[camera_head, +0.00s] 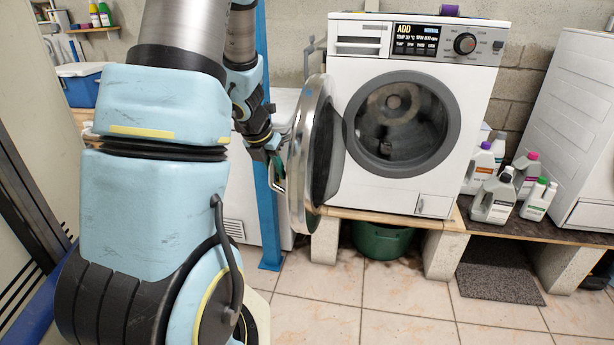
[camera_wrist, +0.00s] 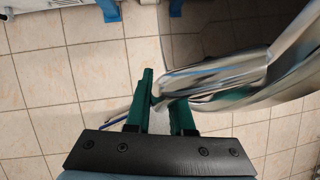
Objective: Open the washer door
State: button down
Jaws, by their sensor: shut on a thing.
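The white washer (camera_head: 417,110) stands on a wooden board on block supports. Its round door (camera_head: 312,150) is swung open to the left, about edge-on to the head camera, and the dark drum opening (camera_head: 398,122) shows. My gripper (camera_head: 277,155) is at the door's outer left side, shut on the metal door handle (camera_head: 278,180). In the wrist view, the green fingers of my gripper (camera_wrist: 165,105) are around the chrome handle (camera_wrist: 205,80), and the door rim (camera_wrist: 290,60) is at the right. The exact contact on the handle is partly hidden.
A blue post (camera_head: 262,130) stands just behind my gripper. Detergent bottles (camera_head: 494,195) stand on the board right of the washer. A green basin (camera_head: 383,240) sits beneath it. The tiled floor (camera_head: 400,315) in front is clear. A blue cooler (camera_head: 82,83) is at the left.

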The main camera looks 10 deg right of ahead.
jog(key=shift+w+a, duration=0.5)
jog(key=shift+a, duration=0.25)
jog(key=shift+w+a, duration=0.45)
jog(key=shift+a, duration=0.35)
jog(key=shift+w+a, duration=0.5)
jog(key=shift+a, duration=0.25)
jog(key=c, duration=1.1)
grip_release()
jog(key=shift+s, duration=0.1)
jog(key=p+v, duration=0.3)
jog(key=v, duration=0.8)
jog(key=shift+d, duration=0.1)
